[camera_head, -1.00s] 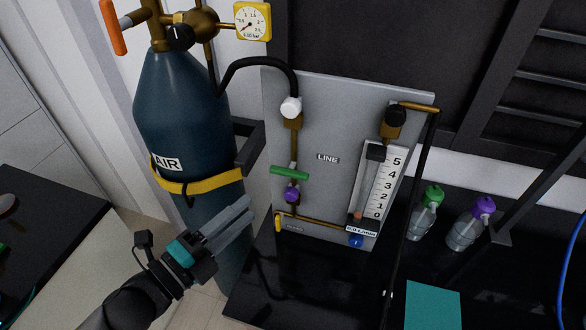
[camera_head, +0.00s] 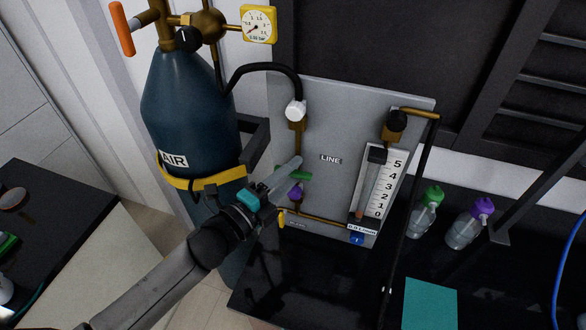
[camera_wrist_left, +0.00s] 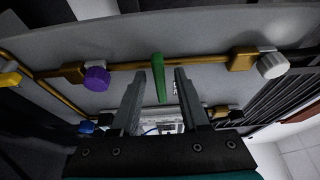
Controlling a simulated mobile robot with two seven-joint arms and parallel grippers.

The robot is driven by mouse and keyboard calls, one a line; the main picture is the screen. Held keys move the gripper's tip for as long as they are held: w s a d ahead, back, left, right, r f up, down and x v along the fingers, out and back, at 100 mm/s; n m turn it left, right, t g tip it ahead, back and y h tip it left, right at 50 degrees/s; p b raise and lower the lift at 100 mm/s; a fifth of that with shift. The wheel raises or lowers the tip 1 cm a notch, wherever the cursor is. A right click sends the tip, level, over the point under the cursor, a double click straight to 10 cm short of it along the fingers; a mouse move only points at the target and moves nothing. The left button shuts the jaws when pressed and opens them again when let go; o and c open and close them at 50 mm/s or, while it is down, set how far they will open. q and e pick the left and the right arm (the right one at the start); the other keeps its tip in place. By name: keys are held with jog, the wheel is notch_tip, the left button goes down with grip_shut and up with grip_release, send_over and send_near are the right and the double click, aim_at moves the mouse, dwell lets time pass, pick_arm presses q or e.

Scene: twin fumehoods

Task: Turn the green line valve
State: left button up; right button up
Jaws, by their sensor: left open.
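The green line valve handle (camera_head: 297,175) is on the brass pipe of the grey LINE panel (camera_head: 340,130). In the head view my left gripper (camera_head: 292,170) overlaps the handle and hides part of it. In the left wrist view the green handle (camera_wrist_left: 158,77) stands lengthwise between the two open fingers of my left gripper (camera_wrist_left: 157,95), near their tips. A gap shows on both sides of it, and I cannot tell that either finger touches it. My right gripper is not in view.
A purple knob (camera_head: 296,191) sits just below the handle and a white knob (camera_head: 296,110) above it. A flowmeter (camera_head: 381,185) is on the panel's right side. The blue AIR cylinder (camera_head: 190,110) stands left. Two capped bottles (camera_head: 425,210) stand right of the panel.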

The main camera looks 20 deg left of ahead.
pick_arm(q)
jog(key=shift+w+d, duration=0.15)
jog(key=shift+w, duration=0.2)
grip_shut()
dwell(0.5)
